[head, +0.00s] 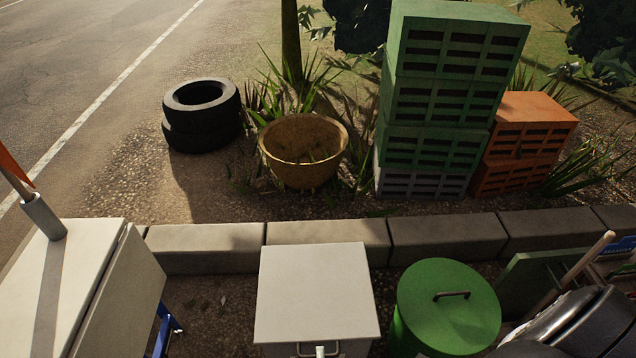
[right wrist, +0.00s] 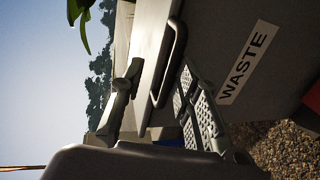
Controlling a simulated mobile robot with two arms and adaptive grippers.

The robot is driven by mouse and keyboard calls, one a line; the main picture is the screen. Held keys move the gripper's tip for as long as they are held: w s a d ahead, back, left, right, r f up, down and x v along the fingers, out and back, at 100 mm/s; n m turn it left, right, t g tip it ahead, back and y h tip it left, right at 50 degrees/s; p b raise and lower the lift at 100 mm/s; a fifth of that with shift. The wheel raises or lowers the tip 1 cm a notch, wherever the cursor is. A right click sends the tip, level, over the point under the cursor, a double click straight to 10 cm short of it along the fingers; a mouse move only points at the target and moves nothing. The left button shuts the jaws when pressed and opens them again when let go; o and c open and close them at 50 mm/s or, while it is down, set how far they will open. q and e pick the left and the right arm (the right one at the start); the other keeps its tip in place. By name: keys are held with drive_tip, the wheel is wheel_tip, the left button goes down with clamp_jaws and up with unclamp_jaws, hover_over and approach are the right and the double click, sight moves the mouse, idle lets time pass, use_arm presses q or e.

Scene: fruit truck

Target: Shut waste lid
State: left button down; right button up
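The waste bin (right wrist: 275,55) has a grey front with a WASTE label and shows sideways in the right wrist view. Its pale lid (right wrist: 153,45) has a dark bar handle (right wrist: 172,62) along the front edge. In the head view, a pale square lid (head: 315,292) with a handle at its front edge lies about flat at bottom centre; I take it for the same lid. My right gripper (right wrist: 163,100) is open, its fingers apart on either side of the handle's near end. Contact is not clear. My left gripper is not in view.
A green round lidded bin (head: 447,305) stands close on the right. A pale cabinet (head: 75,290) is at left. A stone kerb (head: 320,232) runs behind; beyond it are tyres (head: 202,112), a basket (head: 303,150), green crates (head: 440,100) and orange crates (head: 522,140).

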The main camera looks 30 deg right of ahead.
drive_tip(key=v, duration=0.7)
drive_tip(key=shift+p, duration=0.45)
idle(0.4)
drive_tip(key=s+d+f+m+g, duration=0.1)
drive_tip(key=s+d+f+g, duration=0.25)
drive_tip(key=f, duration=0.35)
drive_tip(key=s+d+f+g, duration=0.2)
drive_tip(key=d+f+g, duration=0.25)
drive_tip(key=f, duration=0.35)
drive_tip(key=s+d+f+m+g+y, duration=0.2)
drive_tip(key=s+f+m+g+y, duration=0.2)
drive_tip(key=s+f+m, duration=0.5)
drive_tip(key=s+f+y, duration=0.1)
drive_tip(key=s+y, duration=0.1)
drive_tip(key=s, duration=0.1)
drive_tip(key=shift+s+d+f+g+y, duration=0.25)
drive_tip(key=shift+d+g+y, duration=0.05)
